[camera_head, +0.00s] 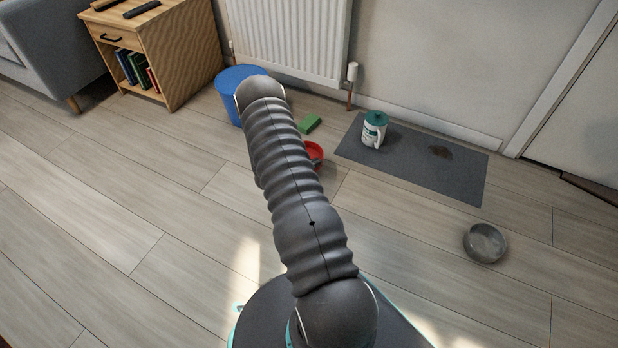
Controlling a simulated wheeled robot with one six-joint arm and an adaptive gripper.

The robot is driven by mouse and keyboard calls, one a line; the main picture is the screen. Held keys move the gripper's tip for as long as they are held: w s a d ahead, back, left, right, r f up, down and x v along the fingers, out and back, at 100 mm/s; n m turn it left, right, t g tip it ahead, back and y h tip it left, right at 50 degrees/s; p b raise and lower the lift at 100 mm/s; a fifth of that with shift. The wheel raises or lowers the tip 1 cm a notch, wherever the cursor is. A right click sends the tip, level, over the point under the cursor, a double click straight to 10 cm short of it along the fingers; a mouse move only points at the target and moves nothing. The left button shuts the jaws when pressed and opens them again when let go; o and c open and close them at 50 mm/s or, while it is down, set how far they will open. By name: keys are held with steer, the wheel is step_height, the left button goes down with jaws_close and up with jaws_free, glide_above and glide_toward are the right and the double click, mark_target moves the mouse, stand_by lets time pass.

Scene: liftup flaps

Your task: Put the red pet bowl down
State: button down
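The red pet bowl (315,150) shows only in part, just right of my arm and near the left end of the grey mat (410,160). My arm covers the rest of the bowl. I cannot tell whether the bowl rests on the floor or is held above it. My gripper is hidden behind my own arm, so its fingers and their hold do not show.
A white jug with a green lid (374,130) stands on the mat, with a dark brown patch (441,152) to its right. A grey bowl (484,243) sits on the floor. A green block (310,124) and blue bin (232,95) are near the radiator (290,40). Left floor is clear.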

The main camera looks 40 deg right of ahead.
steer(key=shift+w+a+f, duration=0.1)
steer(key=shift+a+f, duration=0.3)
steer(key=shift+a, duration=0.25)
steer(key=shift+w+a+f, duration=0.1)
steer(key=shift+a+f, duration=0.25)
steer(key=shift+a, duration=0.25)
steer(key=shift+f+b, duration=0.5)
steer(key=shift+f, duration=1.5)
steer(key=shift+f, duration=0.15)
steer(key=c, duration=1.3)
jaws_free()
